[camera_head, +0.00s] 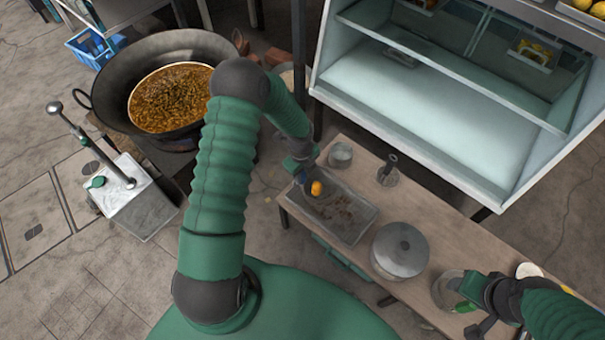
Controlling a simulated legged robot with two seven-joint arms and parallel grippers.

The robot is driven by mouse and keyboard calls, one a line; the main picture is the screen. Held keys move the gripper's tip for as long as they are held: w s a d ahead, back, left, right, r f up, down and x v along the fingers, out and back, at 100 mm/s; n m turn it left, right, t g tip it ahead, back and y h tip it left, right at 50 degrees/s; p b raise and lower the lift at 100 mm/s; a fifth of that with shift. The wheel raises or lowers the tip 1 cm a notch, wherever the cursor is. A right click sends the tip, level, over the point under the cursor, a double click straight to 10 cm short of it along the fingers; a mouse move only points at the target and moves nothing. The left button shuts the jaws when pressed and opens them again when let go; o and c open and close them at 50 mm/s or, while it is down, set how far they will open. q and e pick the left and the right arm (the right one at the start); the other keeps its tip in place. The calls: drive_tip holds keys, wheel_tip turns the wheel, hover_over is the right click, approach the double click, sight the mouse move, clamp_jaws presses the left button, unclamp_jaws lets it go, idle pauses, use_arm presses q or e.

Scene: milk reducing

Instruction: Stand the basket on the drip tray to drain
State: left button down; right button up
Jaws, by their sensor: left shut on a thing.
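A grey rectangular metal tray (366,222), which looks like the drip tray, lies at the left end of the wooden table with dark brown bits in it. My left gripper (305,180) is over the tray's far left corner, shut on a small orange thing (316,188). I cannot tell whether this orange thing is part of the basket; no basket shows clearly. My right gripper (481,306) is at the lower right beside a glass bowl (446,290) with something green at it. Its fingers are too unclear to read.
On the wooden table (437,206) stand a lidded metal pot (400,250), a small glass or metal cup (340,155) and a dark upright-handled item (388,170). A glass-fronted cabinet (415,105) rises behind. A large wok of brown food (172,97) is at the upper left.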

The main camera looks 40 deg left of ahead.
use_arm(q)
drive_tip(key=shift+a, duration=0.1)
drive_tip(key=shift+f, duration=0.3)
drive_tip(key=c, duration=1)
unclamp_jaws()
drive_tip(key=r+p, duration=0.1)
drive_tip(key=r, duration=0.4)
drive_tip(key=r+p, duration=0.2)
drive_tip(key=r, duration=0.4)
drive_tip(key=r+p, duration=0.1)
drive_tip(key=r, duration=0.4)
drive_tip(key=shift+s+r+p, duration=0.3)
drive_tip(key=shift+s+r, duration=0.05)
